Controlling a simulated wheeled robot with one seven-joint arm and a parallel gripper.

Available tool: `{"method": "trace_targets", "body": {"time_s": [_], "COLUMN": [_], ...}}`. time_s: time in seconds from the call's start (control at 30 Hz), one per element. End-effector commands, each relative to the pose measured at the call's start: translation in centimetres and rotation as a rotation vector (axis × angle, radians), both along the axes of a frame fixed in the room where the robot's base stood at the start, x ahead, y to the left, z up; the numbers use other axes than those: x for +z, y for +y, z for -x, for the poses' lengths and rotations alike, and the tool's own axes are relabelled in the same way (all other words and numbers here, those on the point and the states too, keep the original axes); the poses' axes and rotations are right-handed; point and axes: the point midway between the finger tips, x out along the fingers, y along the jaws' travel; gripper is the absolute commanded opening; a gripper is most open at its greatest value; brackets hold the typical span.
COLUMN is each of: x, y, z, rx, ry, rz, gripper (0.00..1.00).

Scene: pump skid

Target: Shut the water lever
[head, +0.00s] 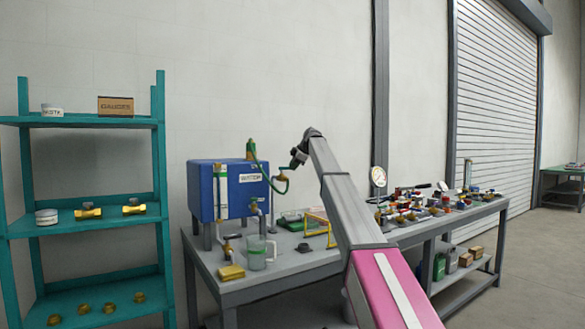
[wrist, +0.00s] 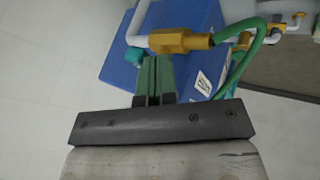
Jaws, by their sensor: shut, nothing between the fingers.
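The blue tank (head: 236,192) with a white label stands on the grey bench; it also fills the middle of the wrist view (wrist: 118,66). A brass fitting (wrist: 176,41) with a green hose (wrist: 250,42) leaving its right end shows there, beside a pale pipe. A tap (head: 254,207) is on the tank's front. I cannot make out for sure which part is the water lever. My gripper (wrist: 152,62) is shut and empty, its dark green fingers together just short of the brass fitting, contact unclear. In the head view its fingers are not distinct.
A yellow frame (head: 320,226) stands to the right. A teal shelf (head: 90,225) is at left. A second bench with several fittings is at right.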

Motion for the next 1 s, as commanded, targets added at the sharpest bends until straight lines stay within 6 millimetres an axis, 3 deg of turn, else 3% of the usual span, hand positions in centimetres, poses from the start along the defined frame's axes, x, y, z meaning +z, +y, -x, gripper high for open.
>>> {"method": "trace_targets", "body": {"time_s": [1.0], "x": [0.0], "y": [1.6], "z": [0.2], "rx": [-0.005], "ry": [0.000], "rz": [0.001], "gripper": [0.00]}}
